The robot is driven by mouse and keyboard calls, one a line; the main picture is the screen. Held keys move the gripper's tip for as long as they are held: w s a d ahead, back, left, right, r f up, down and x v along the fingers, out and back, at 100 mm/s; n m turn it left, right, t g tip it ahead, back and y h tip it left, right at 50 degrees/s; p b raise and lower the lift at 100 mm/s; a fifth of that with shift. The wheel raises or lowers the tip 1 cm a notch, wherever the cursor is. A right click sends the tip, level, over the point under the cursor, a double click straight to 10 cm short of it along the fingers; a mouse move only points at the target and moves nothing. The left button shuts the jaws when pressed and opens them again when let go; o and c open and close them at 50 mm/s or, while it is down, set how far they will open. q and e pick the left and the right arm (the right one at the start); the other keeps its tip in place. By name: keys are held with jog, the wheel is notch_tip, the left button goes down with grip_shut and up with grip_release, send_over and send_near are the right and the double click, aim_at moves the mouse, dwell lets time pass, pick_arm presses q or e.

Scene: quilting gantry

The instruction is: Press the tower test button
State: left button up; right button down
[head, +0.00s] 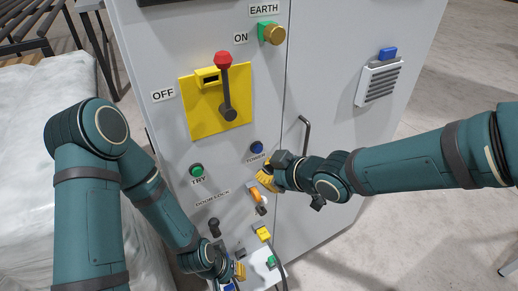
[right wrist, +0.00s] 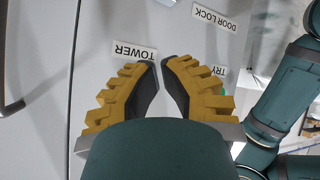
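The blue tower button (head: 257,148) sits on the grey cabinet front above its TOWER label (head: 256,157). My right gripper (head: 266,176) is just below and slightly right of the button in the head view, apart from it in the picture. In the right wrist view its yellow fingers (right wrist: 160,63) have their tips drawn almost together, with nothing between them. The TOWER label (right wrist: 133,52) shows beside the fingertips there; the blue button is hidden in that view. My left gripper (head: 239,271) is low, by the cabinet's lower controls; its fingers are too small to judge.
A green TRY button (head: 197,170) is left of the tower button. A red-knobbed lever (head: 226,90) on a yellow plate is above. A door handle (head: 303,134) stands out at the right.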

jog(key=shift+s+d, duration=0.35)
jog(key=shift+s, duration=0.2)
jog(key=shift+s+d, duration=0.35)
jog(key=shift+s, duration=0.2)
jog(key=s+d+f+m+g+h, duration=0.1)
jog(key=f+m, duration=0.4)
jog(key=f, duration=0.5)
jog(key=s+d+f+m+g+h, duration=0.2)
jog(key=s+d+f+m, duration=0.3)
jog(key=f, duration=0.5)
jog(key=s+d+f+m+g+h, duration=0.1)
jog(key=s+d+f+m+g, duration=0.1)
jog(key=f, duration=0.8)
jog(key=s+d+m, duration=0.1)
jog(key=s+m, duration=0.1)
jog(key=m, duration=0.1)
jog(key=shift+s+d+g, duration=0.25)
jog(key=shift+d+g, duration=0.15)
